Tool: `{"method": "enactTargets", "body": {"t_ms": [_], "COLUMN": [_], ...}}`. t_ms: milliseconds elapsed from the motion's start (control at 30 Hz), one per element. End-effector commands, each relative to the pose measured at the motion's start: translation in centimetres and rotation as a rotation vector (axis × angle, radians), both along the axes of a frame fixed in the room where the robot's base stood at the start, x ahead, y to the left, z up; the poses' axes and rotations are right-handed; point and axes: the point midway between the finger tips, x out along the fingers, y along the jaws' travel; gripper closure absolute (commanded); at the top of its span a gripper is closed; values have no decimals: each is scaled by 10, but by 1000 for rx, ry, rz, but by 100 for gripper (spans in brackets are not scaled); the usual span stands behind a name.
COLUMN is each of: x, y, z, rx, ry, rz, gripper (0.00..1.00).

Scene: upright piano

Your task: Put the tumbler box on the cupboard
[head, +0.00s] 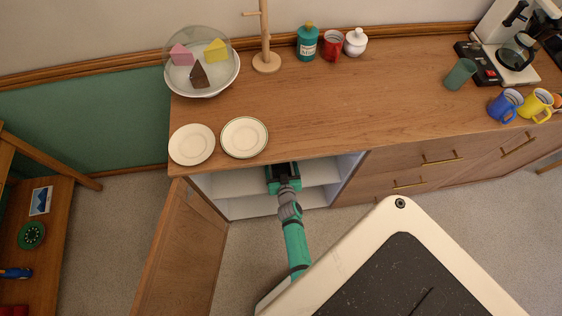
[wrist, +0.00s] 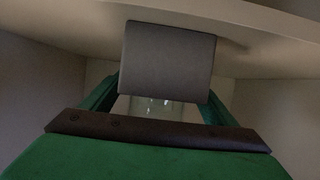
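The tumbler box, as far as I can tell, is the grey-topped box (wrist: 168,60) in the wrist view. Its pale front, with faint glass-like shapes, shows in part below the grey face. My gripper (wrist: 160,100) has one green finger on each side of the box. I see no clear gap, but cannot tell whether the fingers press on it. In the head view my gripper (head: 283,172) is inside the open compartment, under the top's front edge, and the box is not clear there. The cupboard (head: 340,115) has a broad wooden top.
The cupboard door (head: 180,250) stands open left of my arm. Two plates (head: 192,145) (head: 244,137), a domed cake dish (head: 205,90) and a wooden stand (head: 266,62) occupy the top's left part. Mugs and a coffee maker (head: 518,55) stand right. The top's middle is clear.

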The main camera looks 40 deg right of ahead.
Motion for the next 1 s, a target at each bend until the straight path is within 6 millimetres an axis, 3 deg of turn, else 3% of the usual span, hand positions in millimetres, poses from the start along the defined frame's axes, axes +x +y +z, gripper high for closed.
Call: {"method": "enactTargets", "body": {"t_ms": [367, 1000], "x": [-6, -85], "y": [2, 51], "z": [4, 42], "rx": [-2, -1], "ry": [1, 2], "rz": [0, -1], "gripper": [19, 19]}}
